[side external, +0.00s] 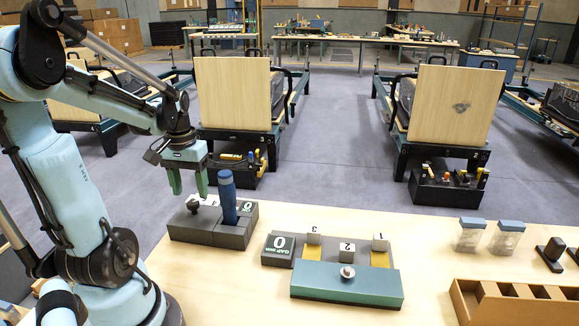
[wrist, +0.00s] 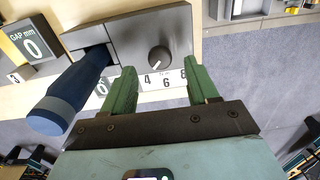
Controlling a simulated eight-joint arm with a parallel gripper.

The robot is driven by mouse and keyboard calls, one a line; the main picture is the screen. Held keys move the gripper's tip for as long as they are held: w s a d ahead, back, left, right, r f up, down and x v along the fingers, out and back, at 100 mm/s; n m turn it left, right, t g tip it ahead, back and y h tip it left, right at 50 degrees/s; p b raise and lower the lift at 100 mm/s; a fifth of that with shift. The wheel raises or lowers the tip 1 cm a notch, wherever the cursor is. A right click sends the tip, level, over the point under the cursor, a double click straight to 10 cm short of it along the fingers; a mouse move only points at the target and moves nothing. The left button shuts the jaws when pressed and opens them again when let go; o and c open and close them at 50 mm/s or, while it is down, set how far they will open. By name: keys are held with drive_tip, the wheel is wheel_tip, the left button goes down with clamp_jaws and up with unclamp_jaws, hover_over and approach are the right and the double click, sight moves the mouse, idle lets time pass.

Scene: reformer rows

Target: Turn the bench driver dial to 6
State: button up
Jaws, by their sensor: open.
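The bench driver is a dark grey box (side external: 215,233) on the table with a blue upright handle (side external: 227,195). In the wrist view the box (wrist: 125,37) carries a round dark dial (wrist: 159,58) with a white pointer line, slanted in the picture. A white scale strip beside it shows 4 and 6 (wrist: 167,82), with another number partly hidden by a finger. The number that the pointer marks cannot be told. My gripper (side external: 189,193) is open and empty above the box's left part. In the wrist view its green fingers (wrist: 160,66) appear on either side of the dial, apart from it.
The blue handle (wrist: 65,93) stands close beside my left finger in the wrist view. A wooden tray (side external: 465,305) and clear jars (side external: 470,237) lie farther right.

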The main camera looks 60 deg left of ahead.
sight(193, 202)
drive_tip(key=shift+f, duration=1.7)
drive_tip(key=shift+c, duration=0.4)
drive_tip(key=c, duration=1)
